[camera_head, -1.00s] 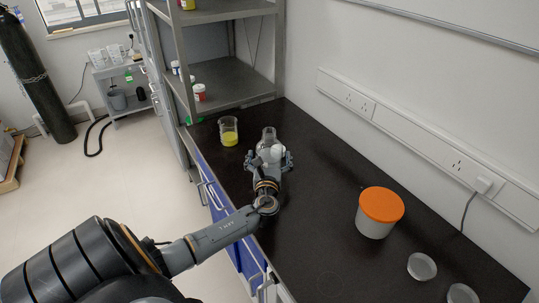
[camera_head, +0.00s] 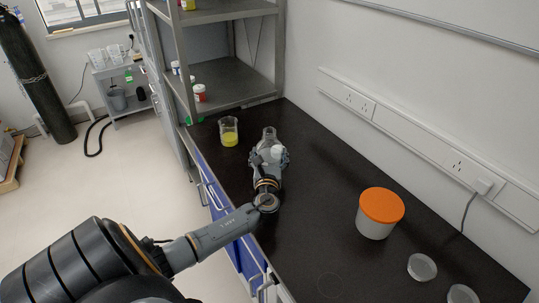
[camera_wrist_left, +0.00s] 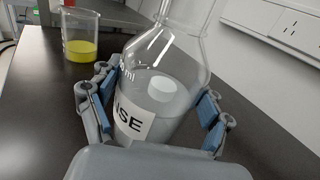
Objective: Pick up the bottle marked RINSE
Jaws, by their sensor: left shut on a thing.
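The RINSE bottle (camera_head: 269,143) is a clear glass bottle with a narrow neck, standing upright on the dark bench. In the left wrist view the bottle (camera_wrist_left: 165,75) holds clear liquid, and its white label shows the letters "NSE"; the rest is hidden by a finger. My left gripper (camera_head: 269,157) is shut on the bottle, with one finger on each side of its body. The fingers also show in the left wrist view (camera_wrist_left: 157,100), blue pads against the glass. My right gripper is not in view.
A beaker of yellow liquid (camera_head: 229,132) stands just left of the bottle. A white tub with an orange lid (camera_head: 380,212) and two clear dishes (camera_head: 422,267) sit to the right. A metal shelf (camera_head: 232,82) rises behind. The bench between bottle and tub is clear.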

